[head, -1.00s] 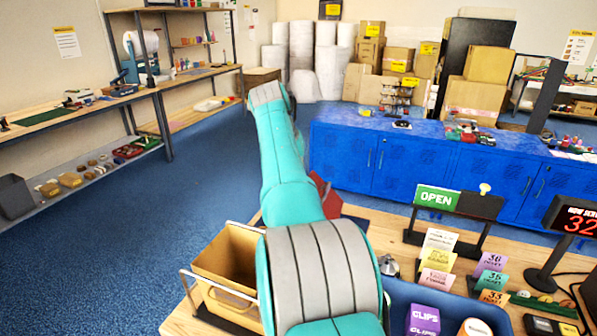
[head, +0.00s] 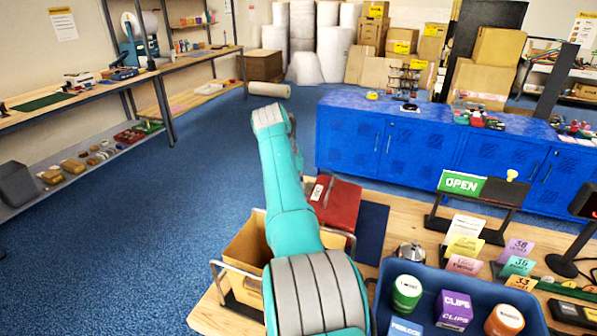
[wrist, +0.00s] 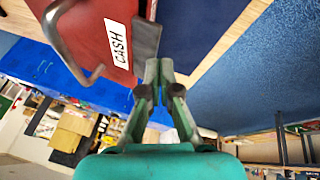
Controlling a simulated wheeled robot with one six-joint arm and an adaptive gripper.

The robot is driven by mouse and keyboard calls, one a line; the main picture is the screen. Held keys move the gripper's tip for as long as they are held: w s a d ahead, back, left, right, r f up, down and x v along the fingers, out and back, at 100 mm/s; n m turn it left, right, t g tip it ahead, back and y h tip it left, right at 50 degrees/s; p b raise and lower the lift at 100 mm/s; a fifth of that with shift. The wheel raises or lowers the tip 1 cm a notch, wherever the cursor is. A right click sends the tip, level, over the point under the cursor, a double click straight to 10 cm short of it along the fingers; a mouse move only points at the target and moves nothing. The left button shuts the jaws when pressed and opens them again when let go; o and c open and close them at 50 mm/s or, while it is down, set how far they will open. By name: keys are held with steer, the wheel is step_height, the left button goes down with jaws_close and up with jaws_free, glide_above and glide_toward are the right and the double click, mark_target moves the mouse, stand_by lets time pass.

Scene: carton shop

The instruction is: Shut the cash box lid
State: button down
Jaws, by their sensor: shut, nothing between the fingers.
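The red cash box (head: 341,207) sits on the wooden counter, just right of my arm, which partly covers it in the head view. A white label shows on its left part. In the wrist view its red face (wrist: 88,22) fills the upper left, with a white CASH label and a curved metal handle beside it. I cannot tell clearly how far the lid stands open. My gripper (wrist: 159,68) is shut and empty, with its tips close to a dark grey edge piece beside the red face; contact is unclear. The fingers do not show in the head view.
A dark blue mat (head: 371,233) lies right of the box. An open cardboard carton (head: 246,254) in a metal frame stands at left. A blue tray (head: 385,291) of small goods, price cards and an OPEN sign (head: 461,184) stand at right. Blue cabinets (head: 350,146) are behind.

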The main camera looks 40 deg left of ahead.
steer(key=shift+s+a+f, duration=0.1)
steer(key=shift+a+f, duration=0.1)
steer(key=shift+f, duration=0.5)
steer(key=shift+s+a+f, duration=0.1)
steer(key=shift+a+f, duration=0.05)
steer(key=shift+f, duration=0.65)
